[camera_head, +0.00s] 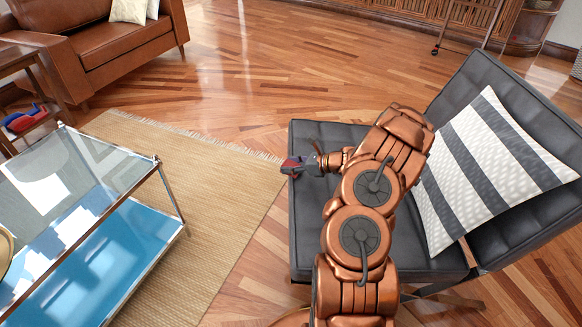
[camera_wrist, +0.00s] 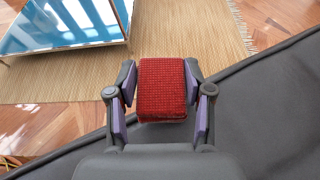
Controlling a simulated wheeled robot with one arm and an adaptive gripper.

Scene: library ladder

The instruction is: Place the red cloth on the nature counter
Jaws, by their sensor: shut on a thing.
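The red cloth (camera_wrist: 162,88) is a folded, textured block in the wrist view, held between the two fingers of my gripper (camera_wrist: 160,100). My gripper is shut on it. In the head view my gripper (camera_head: 297,165) is at the left edge of the dark chair seat, and only a little red shows at its fingers. The cloth appears to be above the seat's edge; whether it touches the seat I cannot tell. I cannot make out a nature counter for certain in either view.
A black chair (camera_head: 305,225) with a striped pillow (camera_head: 488,165) lies under and beside my arm. A glass table (camera_head: 160,185) stands at the left on a woven rug (camera_head: 225,200). A brown sofa (camera_head: 120,45) and wooden cabinets (camera_head: 400,8) are farther back. Open wood floor lies between.

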